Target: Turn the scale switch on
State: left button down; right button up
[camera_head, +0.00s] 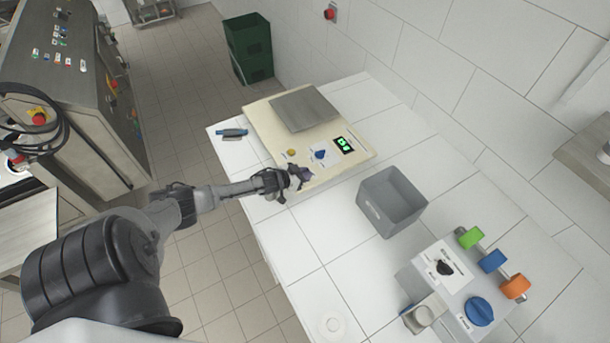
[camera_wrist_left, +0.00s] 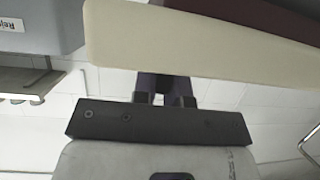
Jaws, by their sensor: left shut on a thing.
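The cream scale (camera_head: 268,125) lies on the white tiled table, with a grey weighing plate (camera_head: 303,108) on it. Its display (camera_head: 343,145) is lit green. A yellow button (camera_head: 291,153) and a blue knob (camera_head: 321,154) sit on its top panel. My left gripper (camera_head: 300,177) is at the scale's near edge, shut on what seems to be the scale switch, which the fingers hide. In the left wrist view the fingers (camera_wrist_left: 165,88) reach the cream scale body (camera_wrist_left: 190,45). The switch's position cannot be made out. My right gripper is out of view.
A grey bin (camera_head: 374,213) stands right of the scale; it also shows in the left wrist view (camera_wrist_left: 40,25). A grey unit (camera_head: 440,278) with knobs and coloured handles stands at lower right. A blue object (camera_head: 232,132) lies left of the scale. Bare tabletop lies around (camera_head: 318,240).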

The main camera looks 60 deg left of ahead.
pick_arm(q)
jog(key=shift+f+m+h, duration=0.1)
jog(key=shift+m+h, duration=0.3)
jog(key=c, duration=1.2)
grip_release()
jog(key=shift+o, duration=0.2)
jog(key=p+v, duration=0.1)
jog(key=v, duration=1.2)
jog(key=shift+s+r+p, duration=0.25)
jog(key=shift+s+p, duration=0.05)
